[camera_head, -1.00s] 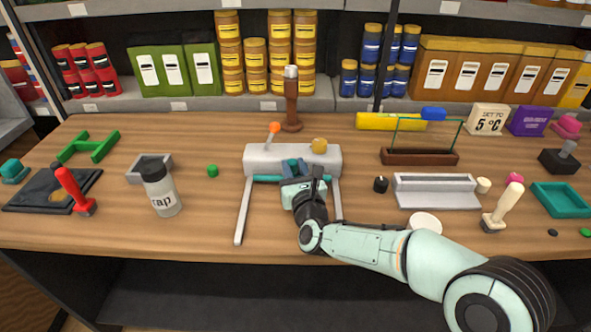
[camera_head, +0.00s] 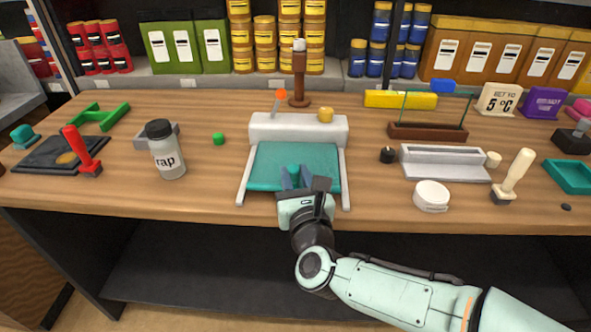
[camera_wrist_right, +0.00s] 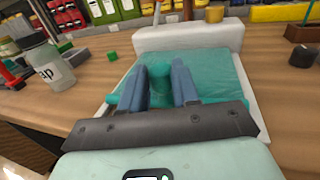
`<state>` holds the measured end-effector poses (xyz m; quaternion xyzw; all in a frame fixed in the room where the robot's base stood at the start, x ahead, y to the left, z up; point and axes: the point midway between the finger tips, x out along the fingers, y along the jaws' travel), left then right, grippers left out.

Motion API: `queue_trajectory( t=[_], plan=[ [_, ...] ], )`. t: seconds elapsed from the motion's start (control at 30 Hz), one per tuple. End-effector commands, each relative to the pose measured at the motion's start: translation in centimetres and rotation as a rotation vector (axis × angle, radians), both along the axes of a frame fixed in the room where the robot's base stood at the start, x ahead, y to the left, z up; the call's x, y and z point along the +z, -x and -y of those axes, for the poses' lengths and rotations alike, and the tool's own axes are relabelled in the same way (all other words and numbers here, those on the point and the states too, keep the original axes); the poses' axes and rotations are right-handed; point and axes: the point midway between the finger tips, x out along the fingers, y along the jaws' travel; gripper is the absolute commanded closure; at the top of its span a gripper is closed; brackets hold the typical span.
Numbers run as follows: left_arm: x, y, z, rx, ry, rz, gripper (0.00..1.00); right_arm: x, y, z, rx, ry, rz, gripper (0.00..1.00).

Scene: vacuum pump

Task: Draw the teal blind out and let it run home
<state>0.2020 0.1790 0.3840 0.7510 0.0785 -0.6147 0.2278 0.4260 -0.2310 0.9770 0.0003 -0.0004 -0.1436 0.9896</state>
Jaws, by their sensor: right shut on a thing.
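The teal blind (camera_head: 270,163) is drawn out of its light grey housing (camera_head: 290,127) toward the table's front edge, lying between two pale side rails. It also shows in the right wrist view (camera_wrist_right: 221,72). My right gripper (camera_head: 292,178) is at the blind's front end, its blue fingers shut on a teal tab (camera_wrist_right: 160,85) there. The housing carries a lever with an orange knob (camera_head: 281,94) and a yellow knob (camera_head: 325,115) on top. The blind's front edge is partly hidden by my gripper. My left gripper is not in view.
Left of the blind stand a bottle (camera_head: 166,150), a small green block (camera_head: 218,139) and a red-handled tool (camera_head: 82,152). To the right are a black knob (camera_head: 387,155), a grey tray (camera_head: 445,172) and a white round container (camera_head: 432,195). A brown post (camera_head: 299,78) stands behind the housing.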

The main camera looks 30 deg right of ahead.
Motion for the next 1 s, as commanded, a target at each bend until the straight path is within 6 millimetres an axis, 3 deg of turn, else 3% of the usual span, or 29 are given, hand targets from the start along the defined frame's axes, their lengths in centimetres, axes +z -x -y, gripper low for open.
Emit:
queue_trajectory(
  t=[0.47, 0.5, 0.83, 1.0],
  plan=[
    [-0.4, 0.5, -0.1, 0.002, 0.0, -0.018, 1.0, 0.0, 0.6, -0.4, 0.001, 0.0, -0.002, 1.0],
    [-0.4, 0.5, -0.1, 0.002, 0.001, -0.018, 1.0, 0.0, 0.6, -0.4, 0.001, 0.0, -0.002, 0.6],
    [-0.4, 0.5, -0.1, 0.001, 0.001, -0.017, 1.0, 0.0, 0.8, -0.5, 0.001, 0.001, -0.001, 0.58],
    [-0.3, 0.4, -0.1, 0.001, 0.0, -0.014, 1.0, 0.1, 2.5, -1.0, 0.002, 0.0, 0.001, 0.58]
  ],
)
